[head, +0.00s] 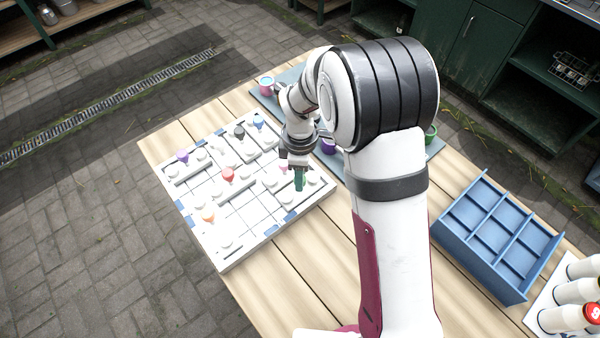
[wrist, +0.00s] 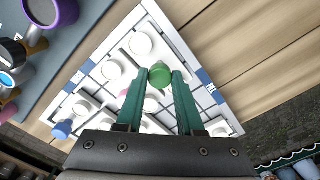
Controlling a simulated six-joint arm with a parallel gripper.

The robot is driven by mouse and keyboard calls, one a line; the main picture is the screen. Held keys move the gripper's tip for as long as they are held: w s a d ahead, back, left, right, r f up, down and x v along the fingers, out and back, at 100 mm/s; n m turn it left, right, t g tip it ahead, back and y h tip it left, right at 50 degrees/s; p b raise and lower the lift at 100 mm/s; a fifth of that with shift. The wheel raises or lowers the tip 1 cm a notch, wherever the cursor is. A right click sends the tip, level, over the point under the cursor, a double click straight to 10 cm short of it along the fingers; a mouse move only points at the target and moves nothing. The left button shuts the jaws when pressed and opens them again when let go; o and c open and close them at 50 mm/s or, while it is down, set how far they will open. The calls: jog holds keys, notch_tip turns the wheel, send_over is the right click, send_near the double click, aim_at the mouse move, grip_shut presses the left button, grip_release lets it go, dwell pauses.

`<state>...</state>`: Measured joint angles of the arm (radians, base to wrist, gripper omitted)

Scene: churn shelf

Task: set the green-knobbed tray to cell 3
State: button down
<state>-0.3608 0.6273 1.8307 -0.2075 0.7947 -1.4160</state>
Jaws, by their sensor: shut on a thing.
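The white board (head: 240,209) with grid lines and blue edge marks lies on the wooden table. My gripper (head: 299,184) is low over its right part. In the wrist view my gripper's green fingers (wrist: 163,79) are shut on the round green knob (wrist: 160,73). The knob's white tray sits at board level, partly hidden by the fingers. Other white trays carry a purple knob (head: 182,156), a red knob (head: 228,174), an orange knob (head: 208,216), a dark knob (head: 239,131) and a blue knob (head: 258,119). Cell numbers are too small to read.
A grey-blue mat with several cups, one purple (head: 328,146) and one green (head: 430,132), lies behind the board. A blue divided crate (head: 487,237) and white bottles (head: 566,319) stand at the right. Bare table (head: 285,285) is in front of the board.

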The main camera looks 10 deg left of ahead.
dwell(0.8)
jog(key=s+a, duration=0.8)
jog(key=shift+s+a, duration=0.25)
jog(key=shift+a, duration=0.1)
jog(key=c, duration=0.5)
grip_release()
jog(key=shift+r, duration=0.1)
notch_tip(320, 180, up, 16)
jog(key=shift+d+f, duration=0.1)
jog(key=shift+f, duration=0.05)
